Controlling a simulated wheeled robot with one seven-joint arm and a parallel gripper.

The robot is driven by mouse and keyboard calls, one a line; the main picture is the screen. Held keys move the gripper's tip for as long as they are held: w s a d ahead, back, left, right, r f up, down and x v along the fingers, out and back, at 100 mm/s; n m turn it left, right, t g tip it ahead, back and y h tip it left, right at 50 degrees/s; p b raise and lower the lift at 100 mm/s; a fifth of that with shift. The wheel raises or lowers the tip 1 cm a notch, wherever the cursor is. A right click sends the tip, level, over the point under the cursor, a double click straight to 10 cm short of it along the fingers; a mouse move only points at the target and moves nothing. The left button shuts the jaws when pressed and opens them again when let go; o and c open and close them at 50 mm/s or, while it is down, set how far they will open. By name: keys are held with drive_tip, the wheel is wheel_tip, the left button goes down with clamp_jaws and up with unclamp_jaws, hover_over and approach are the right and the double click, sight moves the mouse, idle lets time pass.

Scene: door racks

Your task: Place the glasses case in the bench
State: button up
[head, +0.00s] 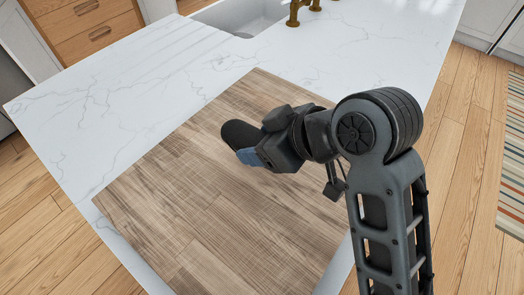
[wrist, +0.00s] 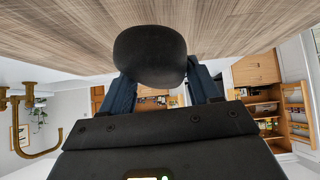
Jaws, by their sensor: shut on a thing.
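The glasses case (head: 238,133) is a dark, rounded object held at the end of my gripper (head: 246,150) in the head view. In the wrist view the case (wrist: 150,52) sits between the two blue fingers of my gripper (wrist: 156,88), which are shut on it. The case is over the wood-grain panel (head: 190,235) on the white marble worktop (head: 95,110). The wrist view, which looks upside down, shows the panel (wrist: 60,25) close to the case; I cannot tell whether they touch. No separate bench can be made out apart from this worktop.
A sink (head: 240,14) with a brass tap (head: 294,12) is at the worktop's far edge. Wooden drawers (head: 95,30) stand at the far left. A striped rug (head: 511,150) lies on the floor at the right. The panel around my gripper is clear.

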drive_tip(key=shift+f, duration=2)
drive_tip(key=shift+f, duration=0.1)
drive_tip(key=o, duration=1.2)
drive_tip(key=shift+c, duration=0.2)
